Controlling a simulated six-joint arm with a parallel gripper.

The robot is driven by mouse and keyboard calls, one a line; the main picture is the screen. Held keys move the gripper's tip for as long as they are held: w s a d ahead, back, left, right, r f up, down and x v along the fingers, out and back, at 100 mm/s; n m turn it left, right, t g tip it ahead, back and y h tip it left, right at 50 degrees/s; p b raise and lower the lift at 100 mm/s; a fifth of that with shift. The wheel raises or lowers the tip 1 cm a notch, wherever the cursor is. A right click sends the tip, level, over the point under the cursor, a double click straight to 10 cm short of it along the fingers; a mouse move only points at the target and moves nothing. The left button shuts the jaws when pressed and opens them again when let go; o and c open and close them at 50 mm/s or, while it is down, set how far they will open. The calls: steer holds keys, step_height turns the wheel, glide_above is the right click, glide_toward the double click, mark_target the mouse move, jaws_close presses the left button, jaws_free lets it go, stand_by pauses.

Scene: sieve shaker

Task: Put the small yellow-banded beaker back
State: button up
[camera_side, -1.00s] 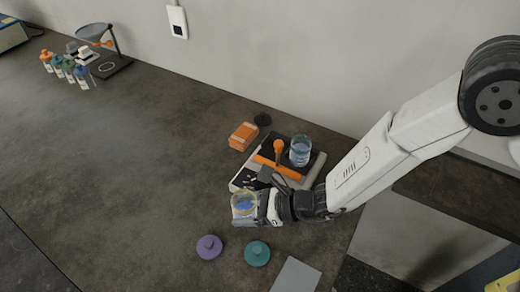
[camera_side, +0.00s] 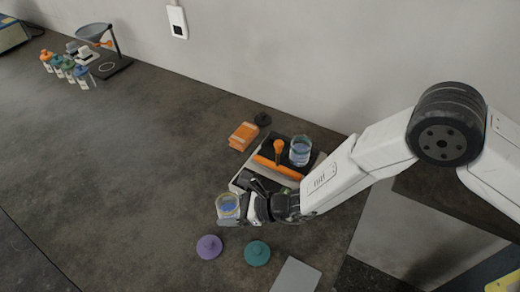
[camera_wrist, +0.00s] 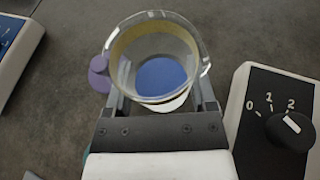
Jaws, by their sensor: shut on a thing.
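The small yellow-banded beaker (camera_side: 228,206) is a clear glass with a yellow band and blue contents. My gripper (camera_side: 243,208) is shut on it, at the front left of the shaker. In the wrist view the beaker (camera_wrist: 156,60) sits between the two fingers (camera_wrist: 160,105), and its blue inside shows through the open top. I cannot tell from these views whether its base touches the table.
The shaker (camera_side: 245,178) with an orange bar stands behind my gripper, and another beaker (camera_side: 300,150) with blue contents is on it. A purple lid (camera_side: 209,247) and a teal lid (camera_side: 257,253) lie in front. An orange box (camera_side: 243,136) is behind.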

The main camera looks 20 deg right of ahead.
mark_target(230, 217)
steer(key=shift+w+a+f, duration=0.1)
steer(key=shift+w+f, duration=0.05)
steer(key=shift+f, duration=1.6)
steer(key=shift+f, duration=0.1)
steer(key=o, duration=1.3)
steer(key=shift+c, duration=0.2)
steer(key=shift+d+r, duration=0.35)
steer(key=shift+d, duration=0.1)
steer(key=shift+v, duration=5.5)
